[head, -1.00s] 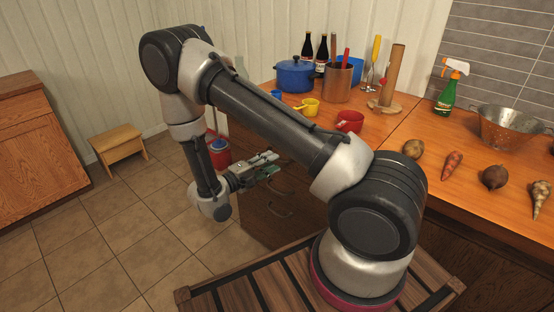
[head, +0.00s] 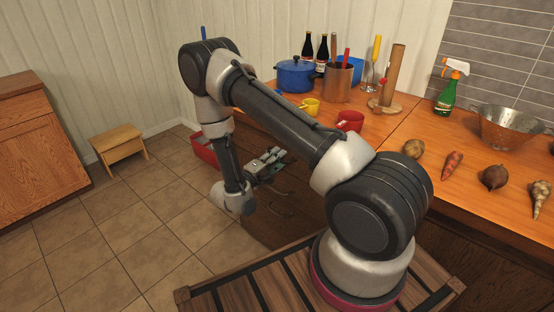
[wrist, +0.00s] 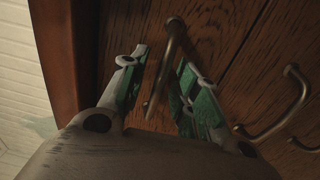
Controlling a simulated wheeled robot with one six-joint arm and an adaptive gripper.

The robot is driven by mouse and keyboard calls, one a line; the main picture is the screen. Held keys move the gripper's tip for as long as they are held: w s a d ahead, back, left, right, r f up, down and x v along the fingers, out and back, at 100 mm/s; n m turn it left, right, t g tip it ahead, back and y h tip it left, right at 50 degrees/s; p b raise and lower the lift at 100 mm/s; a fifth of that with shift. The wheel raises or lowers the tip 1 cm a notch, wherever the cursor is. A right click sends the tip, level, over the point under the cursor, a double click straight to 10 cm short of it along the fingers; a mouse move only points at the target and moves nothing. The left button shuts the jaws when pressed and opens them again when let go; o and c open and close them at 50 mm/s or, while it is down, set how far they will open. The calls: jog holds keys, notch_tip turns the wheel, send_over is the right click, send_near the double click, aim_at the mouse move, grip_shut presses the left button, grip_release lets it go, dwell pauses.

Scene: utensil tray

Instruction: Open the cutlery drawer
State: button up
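The wooden drawer front (wrist: 225,30) fills much of the wrist view, and a curved metal handle (wrist: 172,45) is fixed to it. My gripper (wrist: 163,65) is open, with one green-and-grey finger on each side of this handle. The handle stands between the fingers; I cannot tell whether they touch it. In the head view my gripper (head: 267,163) is low beside the cabinet front, under the counter's left end. My gripper and arm hide much of the drawer front there. No open gap shows around the drawer.
More curved handles show to the right (wrist: 280,115) in the wrist view. The counter (head: 385,145) carries a blue pot (head: 295,75), bottles, cups and vegetables. A red container (head: 204,150) stands behind my arm, and a wooden stool (head: 118,143) is at left. The tiled floor between is clear.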

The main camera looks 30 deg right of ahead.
grip_shut()
